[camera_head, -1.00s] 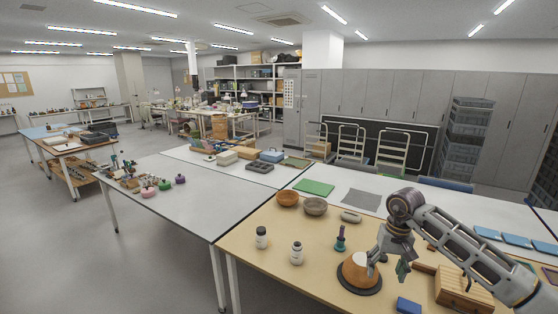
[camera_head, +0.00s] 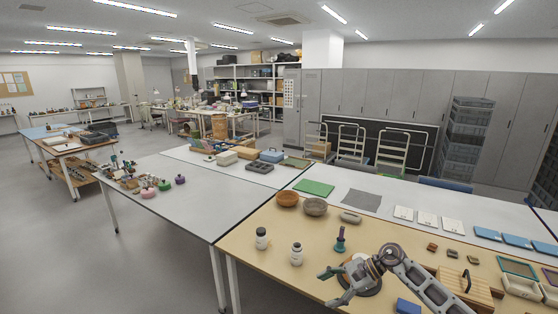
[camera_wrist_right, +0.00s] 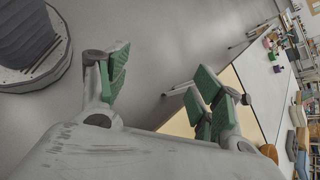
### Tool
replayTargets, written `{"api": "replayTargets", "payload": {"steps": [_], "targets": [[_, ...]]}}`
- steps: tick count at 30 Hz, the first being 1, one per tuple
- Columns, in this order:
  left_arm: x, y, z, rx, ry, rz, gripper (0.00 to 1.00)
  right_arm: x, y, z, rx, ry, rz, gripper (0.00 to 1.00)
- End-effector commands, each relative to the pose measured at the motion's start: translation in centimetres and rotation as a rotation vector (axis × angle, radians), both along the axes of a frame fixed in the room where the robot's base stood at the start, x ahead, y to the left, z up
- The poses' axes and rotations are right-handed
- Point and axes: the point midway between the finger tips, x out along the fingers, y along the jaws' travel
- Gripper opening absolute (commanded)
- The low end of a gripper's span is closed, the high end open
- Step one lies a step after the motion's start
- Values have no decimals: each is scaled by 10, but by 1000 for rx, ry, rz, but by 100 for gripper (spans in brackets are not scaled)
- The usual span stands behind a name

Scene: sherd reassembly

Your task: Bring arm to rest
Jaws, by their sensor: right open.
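My right arm comes in from the lower right in the head view. Its gripper (camera_head: 328,288) is open and empty, its fingers pointing left near the front edge of the tan worktop (camera_head: 283,228). In the right wrist view the green-padded fingers (camera_wrist_right: 158,88) are spread apart with nothing between them. The orange-brown pot on its dark round base is mostly hidden behind my right wrist. My left gripper is not in view.
Two small bottles (camera_head: 261,238) (camera_head: 296,254) stand left of my gripper. A teal tool on a stand (camera_head: 340,240), two bowls (camera_head: 287,199) (camera_head: 315,206), a blue block (camera_head: 408,306) and a wooden box (camera_head: 465,287) are also on the worktop. Floor lies clear at left.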

Motion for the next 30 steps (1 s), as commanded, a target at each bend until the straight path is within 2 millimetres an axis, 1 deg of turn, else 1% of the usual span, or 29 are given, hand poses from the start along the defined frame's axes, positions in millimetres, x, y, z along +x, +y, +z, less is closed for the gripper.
{"api": "replayTargets", "payload": {"steps": [1, 3, 7, 11, 14, 17, 20, 21, 23, 24, 26, 27, 29, 30], "targets": [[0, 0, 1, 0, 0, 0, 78, 1, 7, -9, 66, 69, -77, 66], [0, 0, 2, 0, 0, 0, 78, 7, 14, -19, 156, 164, -190, 66], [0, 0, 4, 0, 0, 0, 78, 16, 19, -40, 319, 353, -401, 66], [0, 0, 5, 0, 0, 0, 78, 25, 16, -67, 479, 560, -616, 66], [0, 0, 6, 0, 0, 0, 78, 28, 8, -94, 599, 726, -785, 66], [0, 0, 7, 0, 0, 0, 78, 28, -3, -125, 718, 897, -956, 66], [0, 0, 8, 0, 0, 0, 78, 23, -18, -162, 835, 1071, -1131, 66], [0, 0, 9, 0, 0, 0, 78, 19, -25, -178, 882, 1140, -1201, 66], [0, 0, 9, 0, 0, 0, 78, 11, -34, -201, 947, 1237, -1301, 66], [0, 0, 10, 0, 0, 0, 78, 6, -40, -216, 988, 1297, -1363, 66], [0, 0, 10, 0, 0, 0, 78, -4, -50, -239, 1048, 1382, -1456, 66], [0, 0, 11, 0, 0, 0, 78, -12, -56, -253, 1085, 1434, -1513, 66], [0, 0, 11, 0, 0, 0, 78, -24, -64, -275, 1139, 1510, -1598, 66], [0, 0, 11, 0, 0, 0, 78, -34, -69, -290, 1174, 1559, -1654, 66]]}}
